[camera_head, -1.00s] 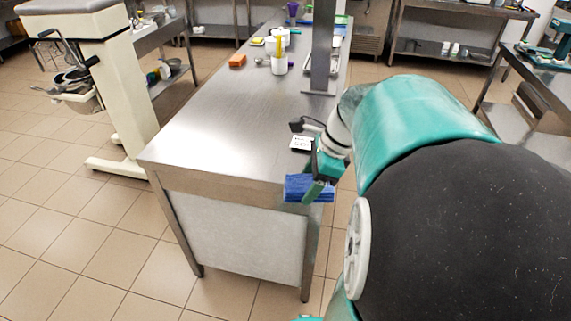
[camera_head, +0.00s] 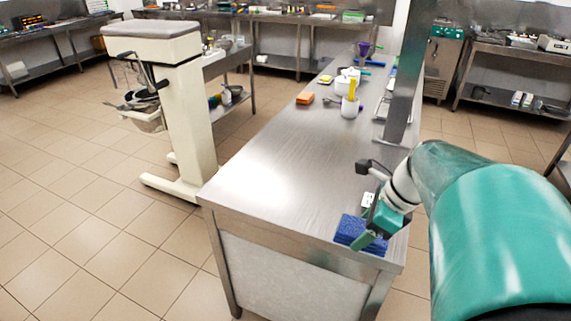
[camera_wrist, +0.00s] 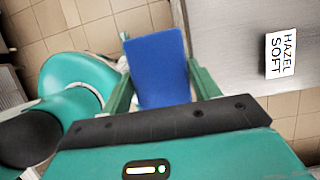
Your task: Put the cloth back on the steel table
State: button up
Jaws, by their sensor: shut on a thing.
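The blue cloth (camera_head: 352,230) is a folded pad held in my gripper (camera_head: 374,232). In the head view it overlaps the near right corner of the steel table (camera_head: 270,180). In the wrist view the cloth (camera_wrist: 158,62) sits between the two green fingers of my gripper (camera_wrist: 160,78), with floor tiles around its far end. The table top (camera_wrist: 225,50) lies just right of it in that view. I cannot tell whether the cloth touches the table.
A card reading "HAZEL SOFT" (camera_wrist: 280,54) lies on the table near the gripper. An orange sponge (camera_head: 305,98), white pots (camera_head: 350,107) and a steel post (camera_head: 403,80) stand farther back. The table's near left part is clear. A cream mixer stand (camera_head: 175,110) is left.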

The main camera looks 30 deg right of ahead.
jog(key=w+d+f, duration=0.2)
jog(key=d+f, duration=0.1)
jog(key=w+d+f, duration=0.3)
jog(key=d, duration=0.1)
jog(key=w+d+f, duration=0.3)
jog(key=shift+d+f, duration=0.1)
jog(key=shift+d, duration=0.1)
jog(key=shift+d+f, duration=0.1)
jog(key=shift+f, duration=0.1)
jog(key=shift+w+d+f, duration=0.15)
jog(key=shift+f, duration=1.5)
jog(key=shift+f, duration=0.1)
jog(key=o, duration=0.9)
jog(key=shift+f, duration=0.1)
jog(key=shift+o, duration=0.2)
